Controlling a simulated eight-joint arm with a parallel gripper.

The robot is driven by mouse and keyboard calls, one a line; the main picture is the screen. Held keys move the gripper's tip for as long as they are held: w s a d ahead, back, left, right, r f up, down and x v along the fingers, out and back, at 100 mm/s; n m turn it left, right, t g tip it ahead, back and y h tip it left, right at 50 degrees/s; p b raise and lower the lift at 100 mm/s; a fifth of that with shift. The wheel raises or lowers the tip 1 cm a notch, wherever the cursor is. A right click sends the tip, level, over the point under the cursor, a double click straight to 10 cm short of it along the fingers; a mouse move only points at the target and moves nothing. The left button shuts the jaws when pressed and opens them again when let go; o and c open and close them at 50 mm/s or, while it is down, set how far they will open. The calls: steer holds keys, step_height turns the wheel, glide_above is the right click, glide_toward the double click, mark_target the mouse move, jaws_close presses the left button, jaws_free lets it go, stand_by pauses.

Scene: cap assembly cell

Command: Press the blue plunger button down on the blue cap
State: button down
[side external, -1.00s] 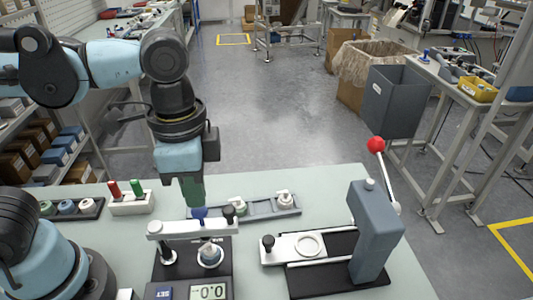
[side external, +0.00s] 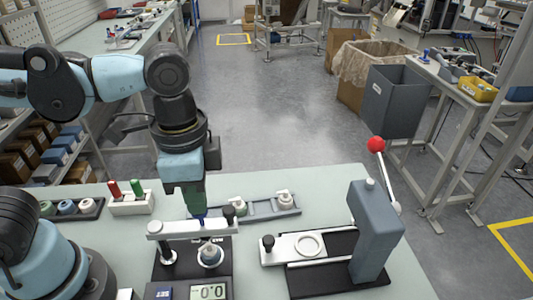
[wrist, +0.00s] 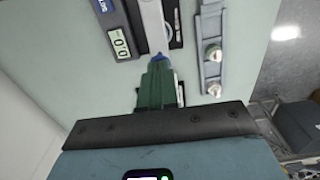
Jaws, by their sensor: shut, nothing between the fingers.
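My gripper (side external: 197,211) is shut and empty, with its green fingers pointing down over the press fixture. Its fingertips are at the blue plunger button (side external: 202,220), which is mostly hidden behind and below them. I cannot tell whether they touch. In the wrist view the button (wrist: 158,57) shows as a bit of blue at the fingertips (wrist: 159,64). The fixture has a white crossbar (side external: 175,231) above a black base. A pale cap with a bluish top (side external: 210,255) sits below the crossbar.
A digital readout (side external: 208,292) stands at the fixture's front. A grey rail (side external: 262,208) with white-topped parts lies behind. A lever press (side external: 375,235) with a red knob stands right. A ring tray (side external: 90,208) and a white block (side external: 130,205) with red and green pegs stand left.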

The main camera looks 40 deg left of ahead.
steer(key=shift+f, duration=1.2)
steer(key=shift+r, duration=0.1)
stand_by(0.6)
steer(key=shift+r, duration=1.45)
steer(key=shift+r, duration=0.1)
steer(key=shift+r, duration=2.4)
